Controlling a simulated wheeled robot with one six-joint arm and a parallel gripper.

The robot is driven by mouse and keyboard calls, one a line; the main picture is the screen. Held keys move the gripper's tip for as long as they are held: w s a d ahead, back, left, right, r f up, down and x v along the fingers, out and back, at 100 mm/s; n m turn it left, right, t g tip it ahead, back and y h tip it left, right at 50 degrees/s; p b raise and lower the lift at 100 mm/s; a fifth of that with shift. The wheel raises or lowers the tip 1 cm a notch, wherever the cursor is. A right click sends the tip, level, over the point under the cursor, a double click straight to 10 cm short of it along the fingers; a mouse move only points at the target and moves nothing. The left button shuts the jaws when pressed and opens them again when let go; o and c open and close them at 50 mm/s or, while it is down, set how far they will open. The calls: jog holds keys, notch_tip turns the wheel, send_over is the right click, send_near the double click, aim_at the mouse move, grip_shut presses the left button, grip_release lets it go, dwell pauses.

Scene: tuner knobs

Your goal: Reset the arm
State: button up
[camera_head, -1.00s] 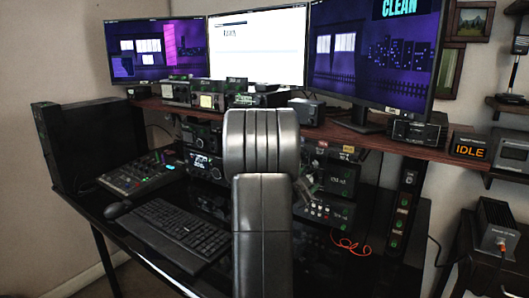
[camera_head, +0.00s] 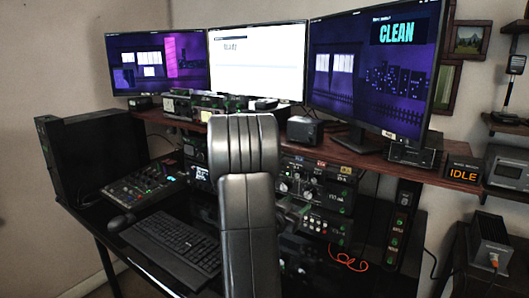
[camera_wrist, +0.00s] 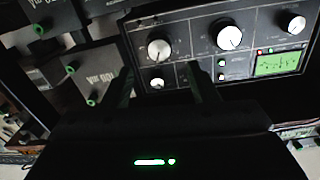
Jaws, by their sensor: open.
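Beyond the fingertips is a dark tuner panel with a large knob (camera_wrist: 159,48) at left, another (camera_wrist: 229,37) in the middle and one (camera_wrist: 297,24) at right. A smaller knob (camera_wrist: 157,83) shows between the fingers, and a green-lit display (camera_wrist: 283,64) sits at lower right. I cannot tell whether a finger touches the panel. In the head view, my arm stands in front of the desk and largely hides the gripper.
A black desk carries a keyboard (camera_head: 171,244), a mouse (camera_head: 121,222) and a mixer (camera_head: 147,187). Stacked radio units (camera_head: 318,190) stand under a wooden shelf (camera_head: 425,171). Three monitors stand above. An IDLE sign (camera_head: 463,173) is at right. An orange cable (camera_head: 347,262) hangs below the radios.

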jog(key=v, duration=0.4)
jog(key=shift+s+a, duration=0.15)
jog(key=shift+s, duration=0.15)
jog(key=shift+r, duration=0.1)
